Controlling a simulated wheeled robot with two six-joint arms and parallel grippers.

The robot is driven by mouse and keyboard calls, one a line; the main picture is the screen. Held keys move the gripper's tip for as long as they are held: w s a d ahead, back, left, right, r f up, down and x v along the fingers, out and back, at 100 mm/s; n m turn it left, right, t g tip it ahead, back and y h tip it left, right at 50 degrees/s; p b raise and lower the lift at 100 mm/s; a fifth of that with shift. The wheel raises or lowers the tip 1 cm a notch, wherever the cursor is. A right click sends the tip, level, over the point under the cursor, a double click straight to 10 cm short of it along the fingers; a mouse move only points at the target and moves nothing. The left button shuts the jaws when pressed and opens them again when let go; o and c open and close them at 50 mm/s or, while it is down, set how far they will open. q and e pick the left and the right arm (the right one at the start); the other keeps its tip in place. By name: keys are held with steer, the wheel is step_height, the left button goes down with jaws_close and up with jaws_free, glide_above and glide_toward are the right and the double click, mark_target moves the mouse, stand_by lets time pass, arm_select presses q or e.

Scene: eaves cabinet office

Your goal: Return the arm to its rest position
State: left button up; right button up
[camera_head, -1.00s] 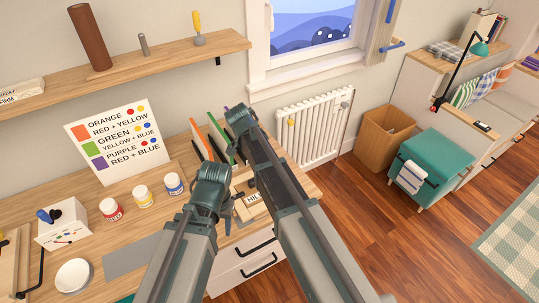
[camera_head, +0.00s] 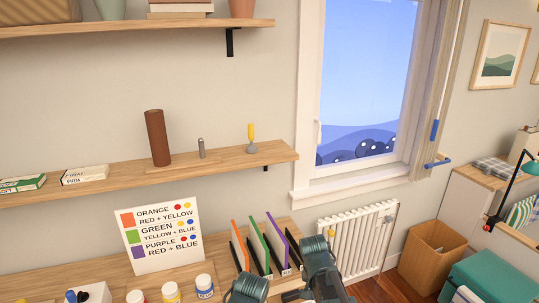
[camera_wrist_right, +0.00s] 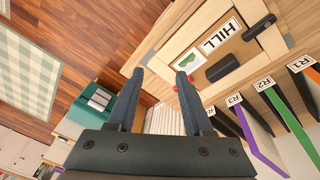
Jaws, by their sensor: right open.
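My right gripper (camera_wrist_right: 160,72) is open in the wrist view, with its two dark fingers apart and nothing between them. Beyond the fingers, a wooden piece carries a white HILL label (camera_wrist_right: 220,37) and a dark handle (camera_wrist_right: 223,68). Whether the fingers touch anything there is hard to tell; they look clear. In the head view only upper parts of my two arms show at the bottom edge. Both grippers are out of that picture, and my left gripper shows nowhere.
Orange, green and purple upright dividers (camera_head: 262,250) stand on the desk beside my arms. Paint jars (camera_head: 204,286) and a colour-mixing sign (camera_head: 161,235) are to the left.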

steer(key=s+d+n+y, duration=0.2)
steer(key=s+n, duration=0.5)
steer(key=s, duration=0.2)
steer(key=s+a+n+g+h, duration=0.1)
steer(key=s+a+n, duration=0.2)
steer(key=a, duration=0.8)
steer(key=shift+s+a+f+n, duration=0.15)
steer(key=shift+s+a+n, duration=0.15)
steer(key=shift+s, duration=0.85)
